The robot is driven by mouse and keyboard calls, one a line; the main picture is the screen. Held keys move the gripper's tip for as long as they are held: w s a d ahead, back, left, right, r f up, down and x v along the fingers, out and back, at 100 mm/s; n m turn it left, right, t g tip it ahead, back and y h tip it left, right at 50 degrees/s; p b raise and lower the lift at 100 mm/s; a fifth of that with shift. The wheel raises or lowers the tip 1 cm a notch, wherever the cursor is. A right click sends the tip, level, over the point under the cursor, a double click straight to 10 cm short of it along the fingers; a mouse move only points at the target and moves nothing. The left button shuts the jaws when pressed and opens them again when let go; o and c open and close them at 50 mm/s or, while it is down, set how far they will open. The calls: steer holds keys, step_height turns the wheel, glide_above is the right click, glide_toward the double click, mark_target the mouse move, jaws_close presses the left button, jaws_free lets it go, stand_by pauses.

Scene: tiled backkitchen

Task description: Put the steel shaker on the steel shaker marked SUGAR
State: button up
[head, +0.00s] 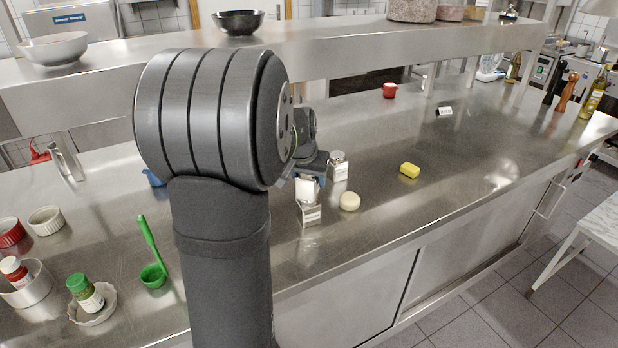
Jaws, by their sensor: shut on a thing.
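My gripper (308,179) is partly hidden behind my arm, which fills the middle of the head view. It is shut on a small steel shaker (307,190) with a pale face. Just below the held shaker in the picture is a steel thing with a small printed label (311,215). Whether the two touch, I cannot tell. Another steel shaker (338,166) stands upright just right of my gripper, with a label too small to read. I cannot make out which one is marked SUGAR.
A cream round thing (349,201) and a yellow sponge (410,170) lie to the right on the steel counter (455,165). A green ladle (152,274), a green-capped jar (86,294) and ramekins (46,221) are at left. A raised shelf (345,42) runs behind. The right counter is mostly clear.

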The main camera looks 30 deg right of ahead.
steer(key=o, duration=1)
steer(key=shift+o, duration=0.2)
steer(key=v, duration=1.2)
steer(key=x, duration=1.1)
steer(key=shift+d+f, duration=0.1)
steer(key=shift+f, duration=0.15)
steer(key=shift+w+d, duration=0.1)
steer(key=shift+w, duration=0.1)
steer(key=shift+r, duration=1.75)
